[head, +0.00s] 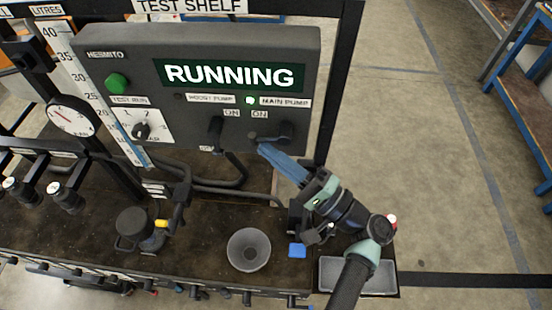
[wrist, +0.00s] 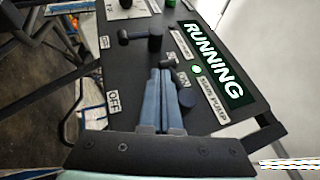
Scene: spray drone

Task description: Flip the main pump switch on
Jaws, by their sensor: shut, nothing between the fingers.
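The main pump switch (head: 287,131) is a dark lever switch on the grey control panel (head: 190,50), below the "MAIN PUMP" label (head: 285,102) and an "ON" mark (head: 259,114). A small lamp (head: 250,100) beside the label glows green, and the display (head: 230,75) reads "RUNNING". My gripper (head: 262,148) has its blue fingers shut and empty, with the tips at the switch. In the wrist view the fingers (wrist: 160,78) lie together over the panel beside the dark switch (wrist: 187,97). They partly hide it; I cannot tell whether they touch it.
The boost pump switch (head: 215,132) is close left of the main one, its lever pointing down; its lamp is dark. A green button (head: 117,83) and a dial (head: 141,130) are farther left. A grey funnel (head: 249,250) stands on the bench below.

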